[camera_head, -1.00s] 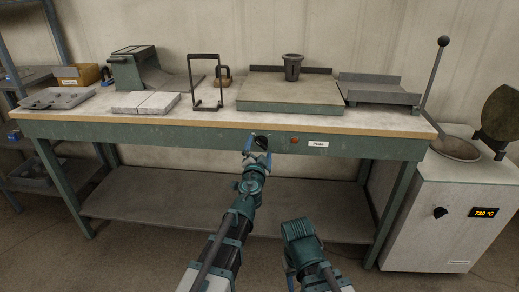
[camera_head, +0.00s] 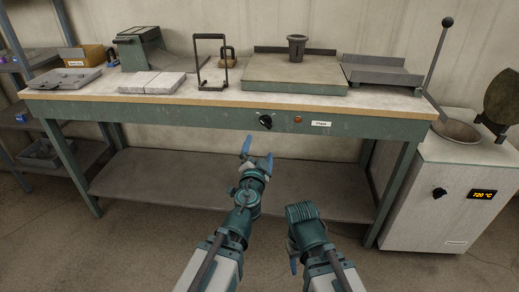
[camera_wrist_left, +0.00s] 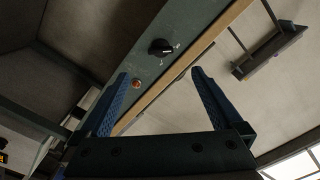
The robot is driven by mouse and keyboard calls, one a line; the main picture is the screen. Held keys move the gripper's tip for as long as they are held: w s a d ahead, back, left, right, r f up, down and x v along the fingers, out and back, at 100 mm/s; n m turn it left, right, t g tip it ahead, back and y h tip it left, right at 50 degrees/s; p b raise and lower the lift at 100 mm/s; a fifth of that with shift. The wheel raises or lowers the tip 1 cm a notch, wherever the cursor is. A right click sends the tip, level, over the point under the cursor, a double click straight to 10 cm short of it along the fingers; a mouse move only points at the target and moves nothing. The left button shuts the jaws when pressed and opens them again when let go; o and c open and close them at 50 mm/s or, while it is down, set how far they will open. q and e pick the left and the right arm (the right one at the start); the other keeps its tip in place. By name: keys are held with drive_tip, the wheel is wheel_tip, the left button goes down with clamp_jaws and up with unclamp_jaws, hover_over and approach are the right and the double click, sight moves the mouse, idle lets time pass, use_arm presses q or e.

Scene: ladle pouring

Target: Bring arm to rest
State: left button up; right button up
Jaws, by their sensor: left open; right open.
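My left gripper (camera_head: 257,163) is open and empty in front of the workbench, below the front edge of its top. In the left wrist view its two blue fingers (camera_wrist_left: 160,95) stand wide apart with nothing between them. The black knob (camera_head: 265,121) on the bench's front panel is just above the gripper and apart from it; it also shows in the left wrist view (camera_wrist_left: 160,47). My right gripper (camera_head: 294,262) is low at the bottom centre, folded down and mostly hidden behind its own wrist.
The workbench (camera_head: 200,109) holds a plate (camera_head: 296,86) with a dark cup (camera_head: 297,47), a black frame (camera_head: 211,62), pale blocks (camera_head: 152,82) and a grey tray (camera_head: 382,73). A furnace (camera_head: 437,207) with a ladle-like lever (camera_head: 437,65) stands at right. A lower shelf (camera_head: 210,184) spans underneath.

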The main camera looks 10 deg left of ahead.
use_arm(q)
drive_tip(key=shift+a, duration=0.1)
drive_tip(key=s+a+f+n+g+y, duration=0.3)
drive_tip(key=s+f+n+g, duration=0.1)
drive_tip(key=f, duration=0.2)
drive_tip(key=s+a+f+n+g+y, duration=0.2)
drive_tip(key=s+f+n+g, duration=0.15)
drive_tip(key=f, duration=0.35)
drive_tip(key=s+d+f+m+g+h, duration=0.1)
drive_tip(key=s+d+f+g, duration=0.15)
drive_tip(key=s, duration=0.25)
drive_tip(key=s+d+f+g+h, duration=0.1)
drive_tip(key=s+d+f+g, duration=0.15)
drive_tip(key=s+g, duration=0.2)
drive_tip(key=s+d+f+m+g+h, duration=0.1)
drive_tip(key=s+d+f+g+h, duration=0.15)
drive_tip(key=s+f, duration=0.2)
wheel_tip(320, 180, up, 33)
drive_tip(key=s+d+g+p, duration=0.1)
drive_tip(key=s+p, duration=0.1)
drive_tip(key=p, duration=3)
drive_tip(key=shift+s, duration=0.3)
